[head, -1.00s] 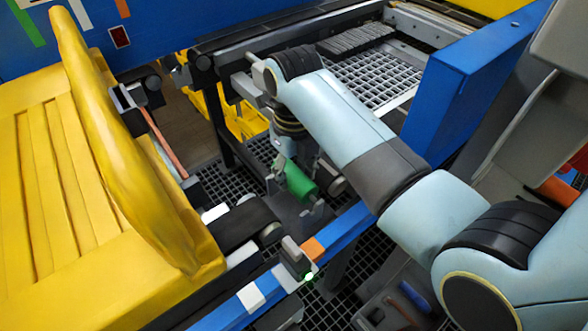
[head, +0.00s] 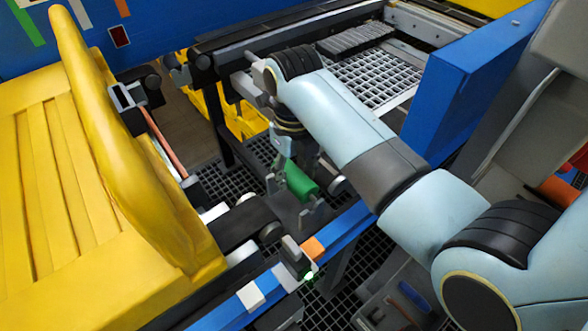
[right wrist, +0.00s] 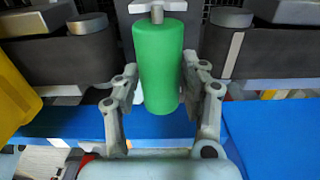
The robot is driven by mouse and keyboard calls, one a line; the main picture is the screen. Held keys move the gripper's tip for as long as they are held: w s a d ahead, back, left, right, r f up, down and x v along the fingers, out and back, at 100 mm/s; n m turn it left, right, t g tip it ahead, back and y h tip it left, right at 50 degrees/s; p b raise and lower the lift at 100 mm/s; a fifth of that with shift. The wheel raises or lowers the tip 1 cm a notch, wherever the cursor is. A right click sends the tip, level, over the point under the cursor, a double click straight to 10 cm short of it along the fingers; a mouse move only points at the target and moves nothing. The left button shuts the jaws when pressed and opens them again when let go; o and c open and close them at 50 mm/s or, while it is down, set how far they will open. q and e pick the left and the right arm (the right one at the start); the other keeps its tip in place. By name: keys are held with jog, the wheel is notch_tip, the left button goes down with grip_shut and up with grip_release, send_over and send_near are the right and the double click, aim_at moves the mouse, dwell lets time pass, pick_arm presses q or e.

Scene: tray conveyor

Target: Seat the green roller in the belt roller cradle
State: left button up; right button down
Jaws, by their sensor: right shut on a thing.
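The green roller (head: 300,180) is between the two grey posts of the cradle (head: 311,213), in the gap in the belt. In the right wrist view the roller (right wrist: 161,66) stands lengthwise between the fingers of my right gripper (right wrist: 160,78), which is shut on it. Its far metal pin lies at a pale cradle bracket (right wrist: 150,8); I cannot tell whether the pin is down in the slot. My left gripper is not in view.
Dark belt ends (head: 240,222) flank the gap. A blue rail (head: 345,228) with orange and white blocks runs along the near side. A yellow slatted body (head: 60,190) stands at left, a blue panel (head: 465,85) at right. Dark grating lies below.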

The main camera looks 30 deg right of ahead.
aim_at(294, 186)
jog(key=shift+f+b, duration=2.2)
jog(key=shift+f, duration=0.25)
jog(key=c, duration=0.6)
grip_release()
jog(key=shift+r, duration=0.1)
notch_tip(294, 186, up, 12)
jog(key=shift+f, duration=0.1)
